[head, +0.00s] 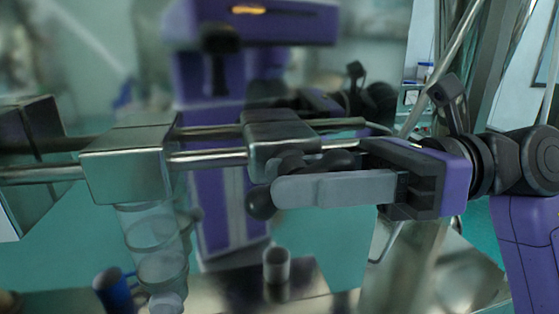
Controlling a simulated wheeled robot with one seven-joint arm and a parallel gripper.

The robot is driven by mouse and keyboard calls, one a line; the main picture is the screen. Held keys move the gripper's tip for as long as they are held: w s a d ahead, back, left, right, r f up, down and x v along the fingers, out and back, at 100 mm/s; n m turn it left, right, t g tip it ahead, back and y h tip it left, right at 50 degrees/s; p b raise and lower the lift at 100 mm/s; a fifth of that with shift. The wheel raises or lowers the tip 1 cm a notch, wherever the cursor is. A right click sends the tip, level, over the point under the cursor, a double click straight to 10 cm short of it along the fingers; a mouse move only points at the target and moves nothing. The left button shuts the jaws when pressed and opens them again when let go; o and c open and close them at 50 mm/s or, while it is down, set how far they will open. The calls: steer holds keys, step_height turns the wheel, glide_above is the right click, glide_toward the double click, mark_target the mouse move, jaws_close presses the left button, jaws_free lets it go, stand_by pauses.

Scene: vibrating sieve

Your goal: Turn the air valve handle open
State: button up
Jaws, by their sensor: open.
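My gripper (278,186) comes in from the right, with its fingers pointing left. One long grey finger shows side-on; the other is mostly hidden behind it. The jaws are open. Dark rounded parts (260,204) that look like the air valve handle show at and behind the fingertips, below a metal block (281,132). The near finger covers much of them. I cannot tell whether the fingers touch the handle or how far it is turned.
Horizontal metal rails (208,158) run left, carrying a larger metal block (127,165) with a clear tube (152,240) below. Lower down are a blue mug (114,291) and a pale cup (277,264). A blurred purple machine (210,150) stands behind.

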steer(key=shift+x, duration=1.1)
jaws_close()
steer(key=y+b, duration=0.1)
steer(key=b, duration=0.2)
steer(key=shift+f, duration=0.3)
steer(key=y+b, duration=0.1)
steer(key=b, duration=0.3)
steer(key=shift+d+r+y, duration=0.1)
steer(key=shift+r+y, duration=0.1)
steer(key=shift+y, duration=0.2)
steer(key=y+b, duration=0.1)
steer(key=b, duration=0.2)
steer(key=shift+r+y, duration=0.2)
steer(key=shift+y, duration=0.1)
steer(key=shift+d+r+g+b, duration=0.15)
steer(key=shift+r+g+b, duration=0.15)
steer(key=shift+b, duration=0.05)
steer(key=shift+w, duration=0.1)
